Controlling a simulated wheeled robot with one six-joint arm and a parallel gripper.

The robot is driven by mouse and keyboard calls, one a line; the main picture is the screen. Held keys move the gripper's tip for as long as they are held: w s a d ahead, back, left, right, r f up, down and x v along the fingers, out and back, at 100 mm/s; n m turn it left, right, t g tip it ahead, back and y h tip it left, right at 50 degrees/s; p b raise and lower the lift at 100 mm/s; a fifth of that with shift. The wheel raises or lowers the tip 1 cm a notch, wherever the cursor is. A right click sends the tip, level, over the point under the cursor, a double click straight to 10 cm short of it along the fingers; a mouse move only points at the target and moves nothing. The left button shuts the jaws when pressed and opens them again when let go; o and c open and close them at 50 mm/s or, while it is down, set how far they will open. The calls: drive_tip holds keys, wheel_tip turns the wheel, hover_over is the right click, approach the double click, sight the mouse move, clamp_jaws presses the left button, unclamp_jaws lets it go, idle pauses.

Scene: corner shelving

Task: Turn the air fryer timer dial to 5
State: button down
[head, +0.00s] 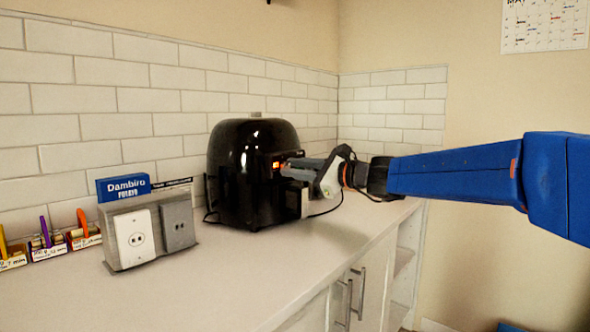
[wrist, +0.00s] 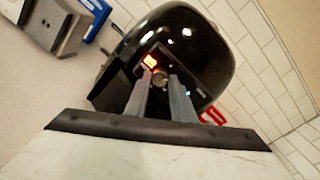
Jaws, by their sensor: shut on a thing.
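The black air fryer (head: 240,165) stands on the counter against the tiled wall. Its front panel has a small lit red-orange display (head: 276,164), which also shows in the wrist view (wrist: 150,61). The round timer dial (wrist: 160,77) is just below the display in the wrist view. My gripper (head: 290,168) reaches in from the right at the front panel. In the wrist view its two grey fingers (wrist: 161,82) lie on either side of the dial, shut on it. The dial's markings are too small to read, and the fingers hide part of the panel.
A grey outlet box (head: 150,228) with a blue Dambiro box (head: 123,187) stands left of the fryer. Several small labelled trays (head: 47,247) are at the far left. The counter (head: 250,275) in front is clear. Cabinet handles (head: 355,293) stick out below its edge.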

drive_tip(key=shift+n+h, duration=0.4)
drive_tip(key=shift+n, duration=3.7)
drive_tip(key=c, duration=1.5)
unclamp_jaws()
drive_tip(key=shift+s+r, duration=0.1)
drive_tip(key=v, duration=1.7)
drive_tip(key=shift+s+d, duration=0.1)
